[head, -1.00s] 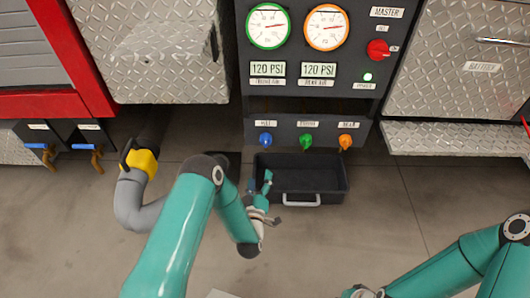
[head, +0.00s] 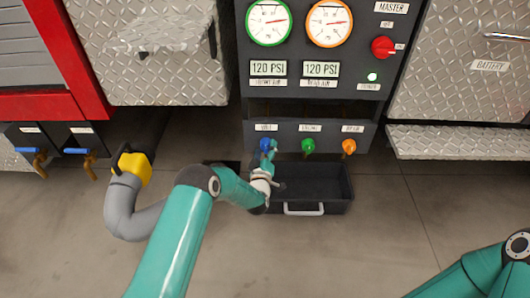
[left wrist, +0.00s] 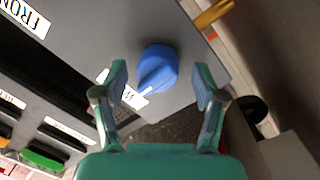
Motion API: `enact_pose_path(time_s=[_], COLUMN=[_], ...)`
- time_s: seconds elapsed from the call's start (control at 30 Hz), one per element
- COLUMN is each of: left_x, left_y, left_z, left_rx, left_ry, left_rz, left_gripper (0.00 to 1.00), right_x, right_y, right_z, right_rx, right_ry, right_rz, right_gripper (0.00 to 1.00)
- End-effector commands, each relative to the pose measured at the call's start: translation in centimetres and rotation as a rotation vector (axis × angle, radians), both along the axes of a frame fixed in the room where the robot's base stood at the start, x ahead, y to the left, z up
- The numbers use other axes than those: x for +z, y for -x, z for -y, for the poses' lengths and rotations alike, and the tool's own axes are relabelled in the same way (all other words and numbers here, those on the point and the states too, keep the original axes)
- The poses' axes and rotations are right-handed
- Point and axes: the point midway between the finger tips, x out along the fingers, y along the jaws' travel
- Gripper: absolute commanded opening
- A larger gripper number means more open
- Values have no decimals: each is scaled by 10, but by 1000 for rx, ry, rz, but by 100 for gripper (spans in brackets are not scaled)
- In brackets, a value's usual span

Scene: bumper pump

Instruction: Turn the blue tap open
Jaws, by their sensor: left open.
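The blue tap (head: 265,145) is a round knob on the lower front of the dark panel, the leftmost of three. In the left wrist view the blue tap (left wrist: 158,68) shows close up, with a white mark on its edge, between the two fingers. My left gripper (head: 269,155) is at the tap in the head view. In the left wrist view my left gripper (left wrist: 161,82) is open, one finger on each side of the tap, with visible gaps. My right arm shows at the lower right of the head view, but its gripper is out of view.
A green tap (head: 308,146) and an orange tap (head: 348,147) sit to the right on the same panel. A black tray (head: 338,207) with a light handle lies below. A grey hose with a yellow coupling (head: 133,168) stands at left. Gauges and a red master knob (head: 382,47) are above.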

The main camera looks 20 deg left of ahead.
Motion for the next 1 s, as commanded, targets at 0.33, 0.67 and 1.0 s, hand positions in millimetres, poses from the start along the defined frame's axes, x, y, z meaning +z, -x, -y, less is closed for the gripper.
enact_pose_path(time_s=[0.33,0.67,1.0], left_x=[1,0,0], left_y=[-7,-7,-7], left_z=[-1,-1,-2], left_rx=[-1,-1,1], left_ry=[0,0,-16], left_rz=[-1,-1,-7], left_gripper=[71,26,11], right_x=[-3,-3,-3], right_y=[0,0,0], right_z=[0,0,0], right_rx=[0,0,0], right_ry=[0,0,0], right_rz=[0,0,0], right_gripper=[0,0,0])
